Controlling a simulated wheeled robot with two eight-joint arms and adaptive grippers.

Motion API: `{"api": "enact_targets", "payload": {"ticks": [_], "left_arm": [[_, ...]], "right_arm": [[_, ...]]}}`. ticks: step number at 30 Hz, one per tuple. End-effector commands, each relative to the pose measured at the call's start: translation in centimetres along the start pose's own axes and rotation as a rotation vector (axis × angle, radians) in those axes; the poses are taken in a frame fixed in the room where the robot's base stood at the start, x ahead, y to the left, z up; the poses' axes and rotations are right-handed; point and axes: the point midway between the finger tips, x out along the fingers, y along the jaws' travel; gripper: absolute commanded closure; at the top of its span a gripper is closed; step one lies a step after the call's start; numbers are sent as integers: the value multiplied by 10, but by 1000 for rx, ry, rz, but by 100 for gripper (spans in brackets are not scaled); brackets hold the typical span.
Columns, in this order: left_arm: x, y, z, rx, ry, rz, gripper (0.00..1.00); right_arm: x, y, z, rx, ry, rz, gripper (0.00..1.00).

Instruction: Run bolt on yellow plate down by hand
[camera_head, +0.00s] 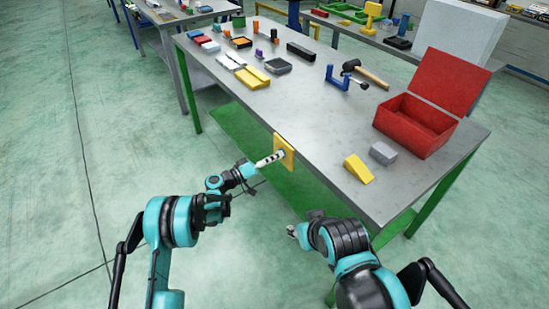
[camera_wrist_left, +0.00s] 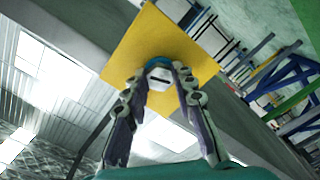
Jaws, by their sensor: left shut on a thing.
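The yellow plate (camera_head: 288,146) stands upright against the near edge of the steel workbench. It also fills the upper middle of the left wrist view (camera_wrist_left: 128,48), tilted in the picture. The bolt (camera_wrist_left: 159,78) shows there as a pale hex head with a blue ring behind it, close to the plate face. My left gripper (camera_head: 279,155) points at the plate; its two fingers (camera_wrist_left: 160,76) are shut on the bolt head, one on each side. The bolt's shank is hidden. My right gripper (camera_head: 294,231) is lower, apart from the plate; its fingers are too small to read.
The workbench (camera_head: 310,112) carries a red open box (camera_head: 412,123), a yellow wedge (camera_head: 358,169), a grey block (camera_head: 383,152), a blue clamp (camera_head: 337,78) and a hammer (camera_head: 365,73). A green shelf (camera_head: 262,140) lies below. The floor on the left is clear.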

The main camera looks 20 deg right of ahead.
Motion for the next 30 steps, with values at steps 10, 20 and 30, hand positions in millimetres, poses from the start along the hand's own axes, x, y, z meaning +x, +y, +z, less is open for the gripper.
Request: {"api": "enact_targets", "payload": {"ticks": [10,20,30], "left_arm": [[-2,-2,0,328,-1,-2,100],[-2,-2,0,641,-1,-2,100],[-2,-2,0,962,-1,-2,100]], "right_arm": [[0,0,0,0,0,0,60],[0,0,0,0,0,0,60],[0,0,0,0,0,0,60]]}}
